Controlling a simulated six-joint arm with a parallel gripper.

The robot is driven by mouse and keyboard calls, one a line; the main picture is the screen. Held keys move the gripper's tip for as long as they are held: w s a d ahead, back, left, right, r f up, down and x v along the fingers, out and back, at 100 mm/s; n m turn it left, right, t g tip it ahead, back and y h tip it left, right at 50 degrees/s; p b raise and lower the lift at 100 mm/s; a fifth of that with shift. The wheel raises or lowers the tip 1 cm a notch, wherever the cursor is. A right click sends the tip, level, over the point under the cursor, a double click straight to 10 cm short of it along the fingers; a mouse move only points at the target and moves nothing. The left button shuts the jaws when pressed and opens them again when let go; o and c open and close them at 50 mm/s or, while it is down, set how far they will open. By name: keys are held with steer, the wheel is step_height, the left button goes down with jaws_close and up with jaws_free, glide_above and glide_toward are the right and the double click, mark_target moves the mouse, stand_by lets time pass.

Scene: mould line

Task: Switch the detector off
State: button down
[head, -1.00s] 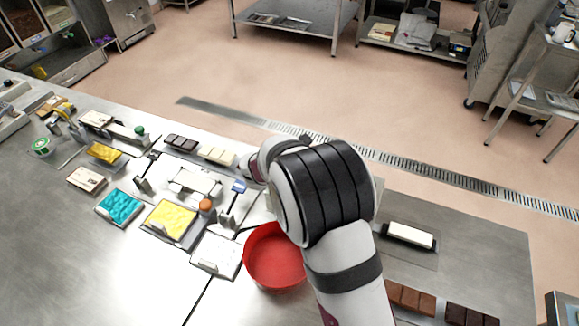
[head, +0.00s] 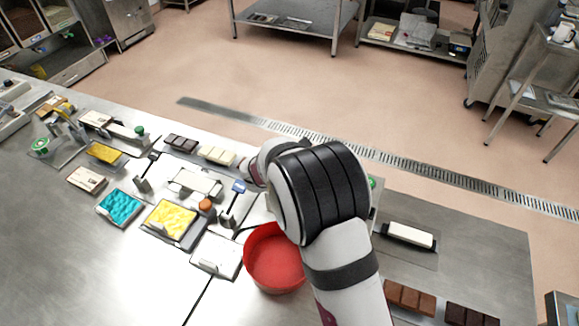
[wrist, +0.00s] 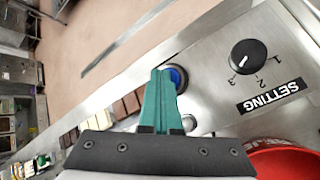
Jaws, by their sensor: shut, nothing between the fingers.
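In the wrist view a grey metal panel (wrist: 215,80) carries a round blue button (wrist: 178,77) in a dark ring. A black knob (wrist: 248,57) with the numbers 1, 2 and 3 and a SETTING label sits to its right, and a small silver round part (wrist: 189,122) below it. My gripper (wrist: 160,74) has teal fingers, shut and empty. The fingertips overlap the button's left edge in the picture; I cannot tell whether they touch it. In the head view my arm hides the fingers and most of this panel. No part reads as a detector by name.
A red bowl (head: 274,258) stands close beside the panel, and also shows in the wrist view (wrist: 285,160). Moulds, including a yellow one (head: 171,219) and a teal one (head: 120,207), lie to the left. Chocolate bars (head: 410,297) lie at the right front.

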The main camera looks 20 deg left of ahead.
steer(key=shift+r, duration=3.45)
